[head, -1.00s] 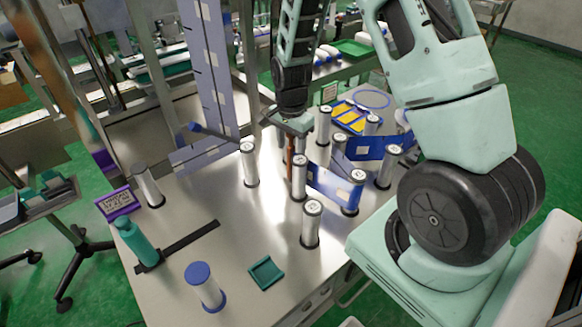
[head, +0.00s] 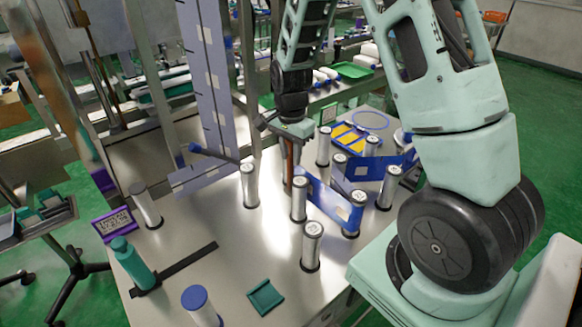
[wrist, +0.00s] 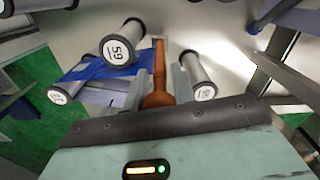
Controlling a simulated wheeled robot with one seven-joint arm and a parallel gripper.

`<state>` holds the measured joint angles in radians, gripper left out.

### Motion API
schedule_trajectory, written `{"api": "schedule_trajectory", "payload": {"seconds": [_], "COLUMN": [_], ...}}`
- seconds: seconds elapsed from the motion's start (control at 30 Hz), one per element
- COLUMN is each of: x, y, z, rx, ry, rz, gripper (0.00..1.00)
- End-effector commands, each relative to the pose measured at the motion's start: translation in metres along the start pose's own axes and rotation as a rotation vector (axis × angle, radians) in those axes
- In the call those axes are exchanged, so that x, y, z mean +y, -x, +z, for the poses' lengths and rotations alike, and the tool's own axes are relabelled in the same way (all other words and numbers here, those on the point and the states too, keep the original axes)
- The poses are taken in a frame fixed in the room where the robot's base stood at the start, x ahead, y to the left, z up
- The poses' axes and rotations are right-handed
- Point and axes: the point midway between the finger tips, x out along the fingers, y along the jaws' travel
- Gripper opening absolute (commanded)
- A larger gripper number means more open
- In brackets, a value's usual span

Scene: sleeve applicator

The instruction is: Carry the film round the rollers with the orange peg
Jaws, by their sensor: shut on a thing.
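My gripper (head: 289,135) points down over the bench among the rollers. It is shut on the upright orange peg (head: 289,165); in the wrist view the peg (wrist: 158,75) stands between the two fingers. The blue film (head: 335,203), with pale patches, runs from beside the peg rightward past the rollers. In the wrist view the film (wrist: 80,73) passes behind a roller marked 59 (wrist: 120,45) and reaches close to the peg; whether it is fixed to it I cannot tell. One silver roller (head: 299,205) stands just in front of the peg, another roller (head: 249,190) to its left.
More rollers (head: 312,250) stand in front and to the right.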

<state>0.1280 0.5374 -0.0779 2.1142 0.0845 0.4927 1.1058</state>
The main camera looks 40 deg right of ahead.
Motion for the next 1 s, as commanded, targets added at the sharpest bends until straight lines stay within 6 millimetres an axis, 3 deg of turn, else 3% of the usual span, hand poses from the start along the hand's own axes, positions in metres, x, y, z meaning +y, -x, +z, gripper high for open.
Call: {"api": "schedule_trajectory", "payload": {"seconds": [0.2,0.33,0.8,1.0], "x": [-0.001,-0.001,0.0,0.0], "y": [0.04,0.05,0.015,0.015], "z": [0.0,0.0,0.0,0.0], "rx": [0.002,0.001,0.0,0.0], "ry": [0.001,0.001,0.001,0.001], "rz": [-0.005,-0.002,0.0,0.0], "gripper": [0.0,0.0,0.0,0.0]}}
